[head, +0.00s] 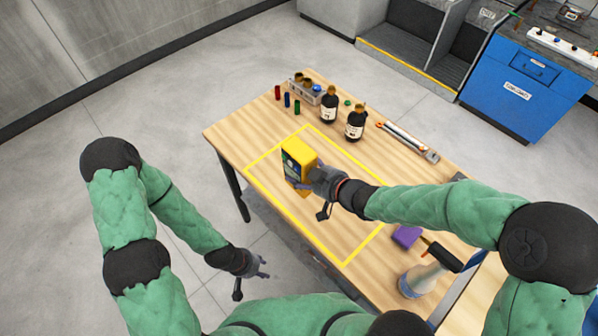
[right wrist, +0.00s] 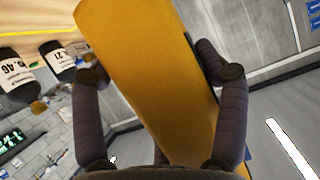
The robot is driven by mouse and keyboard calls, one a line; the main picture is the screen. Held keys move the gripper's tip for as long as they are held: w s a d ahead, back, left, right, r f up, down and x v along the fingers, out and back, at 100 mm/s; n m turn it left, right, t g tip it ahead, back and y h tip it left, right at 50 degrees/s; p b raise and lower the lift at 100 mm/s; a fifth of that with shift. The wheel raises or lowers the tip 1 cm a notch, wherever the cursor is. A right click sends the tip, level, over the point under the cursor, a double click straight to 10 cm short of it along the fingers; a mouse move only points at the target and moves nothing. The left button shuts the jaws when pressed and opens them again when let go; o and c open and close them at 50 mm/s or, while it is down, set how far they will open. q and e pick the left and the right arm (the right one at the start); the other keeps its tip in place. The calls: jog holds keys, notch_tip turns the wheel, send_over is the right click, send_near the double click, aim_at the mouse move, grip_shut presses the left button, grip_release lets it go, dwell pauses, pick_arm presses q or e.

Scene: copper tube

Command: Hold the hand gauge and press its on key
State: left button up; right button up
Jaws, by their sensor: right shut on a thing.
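The yellow hand gauge (head: 298,161) is held above the wooden table by my right gripper (head: 313,180). Its dark front face is turned toward the left of the head view. In the right wrist view the gauge's plain yellow body (right wrist: 150,75) fills the middle, tilted, between the two fingers of my right gripper (right wrist: 160,80). The on key cannot be made out. My left gripper (head: 257,268) hangs low beside the table's near left side, away from the gauge. Its fingers look spread, with nothing between them.
A yellow outline (head: 262,187) marks the wooden table (head: 225,135). Two dark bottles (head: 329,106), a small rack (head: 304,88) and colored vials stand at the back. A long tool (head: 408,140) lies at right. A purple block (head: 406,236) and a flask-like item (head: 420,278) stand nearer.

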jog(key=shift+w+d+p, duration=0.7)
jog(key=shift+w+d, duration=0.4)
jog(key=shift+d, duration=0.45)
jog(key=shift+w+d+p, duration=0.65)
jog(key=shift+w+d, duration=0.45)
jog(key=shift+d, duration=0.45)
jog(key=shift+w+d+p, duration=0.7)
jog(key=shift+w+d, duration=0.4)
jog(key=shift+d, duration=0.45)
jog(key=shift+f+b, duration=0.3)
jog(key=shift+f, duration=0.05)
jog(key=shift+f+b, duration=4.6)
jog(key=shift+f, duration=1.5)
jog(key=shift+s+f, duration=0.1)
